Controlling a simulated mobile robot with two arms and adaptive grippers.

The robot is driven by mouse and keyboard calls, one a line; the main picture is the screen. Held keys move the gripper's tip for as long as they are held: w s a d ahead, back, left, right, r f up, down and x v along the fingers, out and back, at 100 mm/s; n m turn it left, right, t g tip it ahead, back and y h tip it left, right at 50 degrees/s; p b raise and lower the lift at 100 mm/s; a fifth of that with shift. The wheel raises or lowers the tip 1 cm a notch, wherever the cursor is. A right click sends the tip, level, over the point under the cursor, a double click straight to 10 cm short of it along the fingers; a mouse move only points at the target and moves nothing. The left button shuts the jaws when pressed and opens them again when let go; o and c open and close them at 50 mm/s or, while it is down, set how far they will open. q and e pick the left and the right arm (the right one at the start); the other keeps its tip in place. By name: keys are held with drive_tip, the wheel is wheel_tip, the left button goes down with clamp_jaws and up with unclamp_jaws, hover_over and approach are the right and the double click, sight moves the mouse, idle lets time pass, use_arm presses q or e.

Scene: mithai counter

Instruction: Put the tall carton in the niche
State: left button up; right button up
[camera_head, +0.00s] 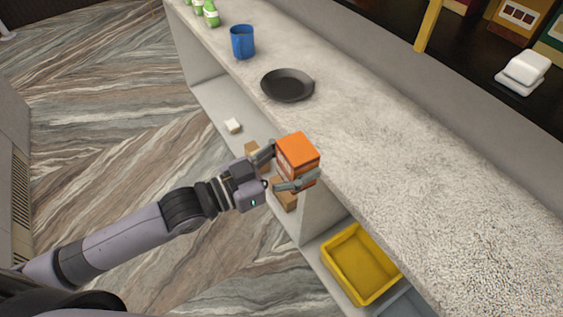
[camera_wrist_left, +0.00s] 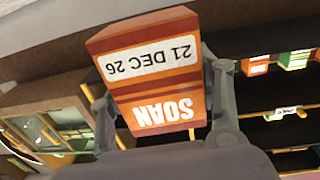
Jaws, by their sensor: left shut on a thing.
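An orange carton (camera_head: 297,147) with a white label band is held in my left gripper (camera_head: 279,171), beside the front edge of the counter. In the left wrist view the carton (camera_wrist_left: 155,65) reads "SOAN" and "21 DEC 26" upside down, with a gripper finger (camera_wrist_left: 222,95) on each side. The open shelf space under the counter (camera_head: 215,104) shows to the left of the carton. I cannot tell which part of it is the niche. My right gripper is not in view.
The counter top (camera_head: 400,190) carries a black pan (camera_head: 287,85), a blue mug (camera_head: 243,42) and green bottles (camera_head: 211,14). Below are brown boxes (camera_head: 284,194), a small white item (camera_head: 232,125) and a yellow crate (camera_head: 360,263). The floor at left is clear.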

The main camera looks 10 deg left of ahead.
sight(314, 151)
use_arm(q)
drive_tip(key=shift+w+d+r+m+g+h, duration=0.2)
drive_tip(key=shift+w+d+m+g+h, duration=0.1)
drive_tip(key=shift+d+m+g+h, duration=0.25)
drive_tip(key=shift+w+d+r+m+g+h, duration=0.2)
drive_tip(key=shift+w+d+m+g+h, duration=0.15)
drive_tip(key=shift+d+g, duration=0.35)
drive_tip(key=shift+w+d+r+m+g+h, duration=0.2)
drive_tip(key=shift+w+d+m+g+h, duration=0.1)
drive_tip(key=shift+d+m+g, duration=0.25)
drive_tip(key=shift+s+m+g, duration=0.1)
drive_tip(key=shift+m+g, duration=0.25)
drive_tip(key=shift+g, duration=0.05)
drive_tip(key=shift+a+g+h, duration=0.4)
drive_tip(key=shift+g, duration=0.1)
drive_tip(key=shift+s+a+m+g+h, duration=0.1)
drive_tip(key=shift+a+m+g+h, duration=0.3)
drive_tip(key=shift+m+g, duration=0.5)
drive_tip(key=shift+s+a+m+g, duration=0.15)
drive_tip(key=shift+a+m+g, duration=0.25)
drive_tip(key=shift+g, duration=0.35)
drive_tip(key=shift+s+a+m+g, duration=0.1)
drive_tip(key=shift+a+m+g, duration=0.1)
drive_tip(key=shift+m+g, duration=0.45)
drive_tip(key=shift+s+g, duration=0.1)
drive_tip(key=shift+g, duration=0.2)
